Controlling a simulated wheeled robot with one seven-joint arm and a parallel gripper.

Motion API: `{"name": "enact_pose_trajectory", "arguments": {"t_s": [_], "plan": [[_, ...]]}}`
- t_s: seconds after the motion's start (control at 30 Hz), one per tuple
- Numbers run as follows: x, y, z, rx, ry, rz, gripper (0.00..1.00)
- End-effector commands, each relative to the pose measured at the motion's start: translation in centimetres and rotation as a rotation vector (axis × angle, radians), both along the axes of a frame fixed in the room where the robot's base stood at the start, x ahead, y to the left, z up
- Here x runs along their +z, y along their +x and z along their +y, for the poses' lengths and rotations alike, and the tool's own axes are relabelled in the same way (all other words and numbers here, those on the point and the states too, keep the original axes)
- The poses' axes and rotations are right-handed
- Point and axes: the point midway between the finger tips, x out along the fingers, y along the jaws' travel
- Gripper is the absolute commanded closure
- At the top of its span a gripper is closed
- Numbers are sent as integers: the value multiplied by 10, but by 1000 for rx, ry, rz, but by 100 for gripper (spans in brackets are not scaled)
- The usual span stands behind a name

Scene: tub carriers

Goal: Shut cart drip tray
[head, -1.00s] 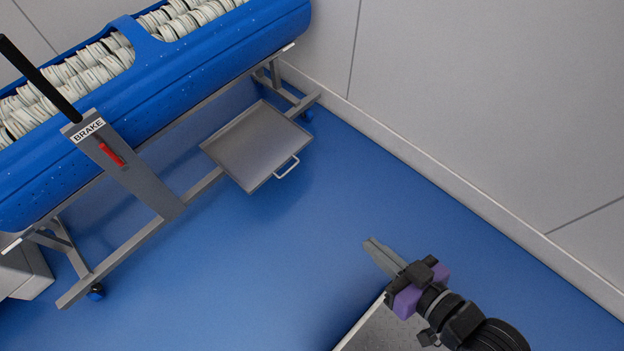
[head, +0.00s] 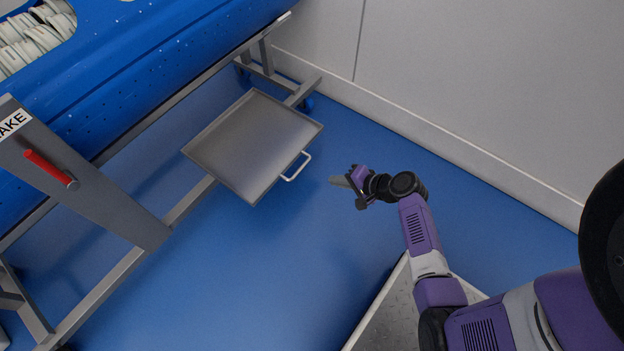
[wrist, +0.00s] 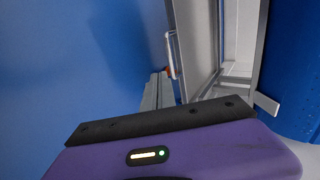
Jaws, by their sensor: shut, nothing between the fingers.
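The drip tray (head: 250,140) is a shallow grey metal pan, pulled out from under the cart (head: 140,90) over the blue floor. Its pale handle (head: 298,168) is on the edge facing my arm. My gripper (head: 336,181) is shut and empty, a short way to the right of the handle and apart from it. In the wrist view the gripper fingers (wrist: 158,92) point toward the handle (wrist: 171,55), and the tray (wrist: 196,40) lies just right of them. Any gap there is hard to judge.
The cart carries a blue perforated tub with pale stacked items (head: 35,40). A grey brake plate with a red lever (head: 50,168) stands at the left. A grey wall (head: 480,90) bounds the right. Blue floor (head: 250,270) is clear in front of the tray.

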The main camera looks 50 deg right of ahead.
Motion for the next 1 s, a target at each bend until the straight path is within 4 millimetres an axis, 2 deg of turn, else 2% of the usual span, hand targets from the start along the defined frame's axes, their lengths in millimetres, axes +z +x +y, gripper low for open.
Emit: {"name": "enact_pose_trajectory", "arguments": {"t_s": [0.17, 0.6, 0.8, 1.0], "plan": [[-13, 15, 0, 2, 6, -3, 100], [-67, 80, 3, 3, 1, -2, 100], [-69, 106, 4, 1, 0, -2, 100], [-70, 116, 5, 1, 2, 0, 100]]}}
